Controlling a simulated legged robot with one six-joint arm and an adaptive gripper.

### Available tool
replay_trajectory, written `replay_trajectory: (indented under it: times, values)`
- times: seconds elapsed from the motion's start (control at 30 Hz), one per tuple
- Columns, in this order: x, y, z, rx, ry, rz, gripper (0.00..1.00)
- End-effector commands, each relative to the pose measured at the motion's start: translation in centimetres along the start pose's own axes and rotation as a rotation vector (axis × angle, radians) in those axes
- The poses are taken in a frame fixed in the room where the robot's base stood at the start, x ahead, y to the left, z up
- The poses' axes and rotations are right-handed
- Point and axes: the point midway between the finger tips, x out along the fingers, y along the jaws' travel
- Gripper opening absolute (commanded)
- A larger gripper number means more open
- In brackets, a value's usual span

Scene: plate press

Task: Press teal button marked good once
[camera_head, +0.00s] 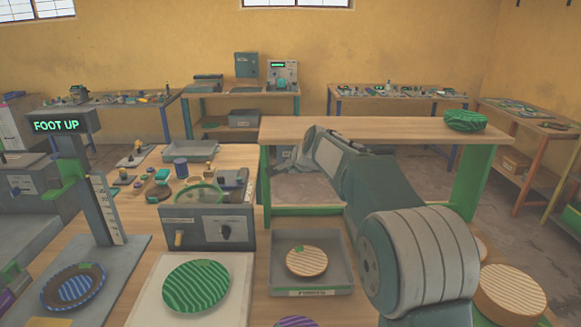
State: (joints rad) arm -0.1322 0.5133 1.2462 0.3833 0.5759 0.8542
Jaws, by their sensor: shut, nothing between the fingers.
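No button that I can clearly read as the teal one marked good shows in the head view. The press (90,190) stands at the left, with a lit sign (56,126) reading "FOOT UP". A blue-striped brown plate (73,287) lies on its base. A grey control box (207,228) stands to its right, with a pale lever and a dark knob; its labels are too small to read. My arm reaches from the lower right up and left to the wooden shelf.
A green-striped plate (196,286) lies on a pale mat in front of the box. A grey tray (341,279) holds a tan striped plate (306,261). A green-legged shelf (390,130) spans the back right.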

Motion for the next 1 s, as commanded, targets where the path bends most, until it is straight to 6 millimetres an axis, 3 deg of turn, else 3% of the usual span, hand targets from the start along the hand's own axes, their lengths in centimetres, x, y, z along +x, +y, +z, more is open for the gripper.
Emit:
replay_trajectory:
  times: [0.6, 1.0]
  values:
    - [-1.1, 0.8, 0.8, -0.001, 0.0, 0.0, 0.0]
    - [-3.4, 2.4, 2.5, 0.0, 0.0, -0.001, 0.0]
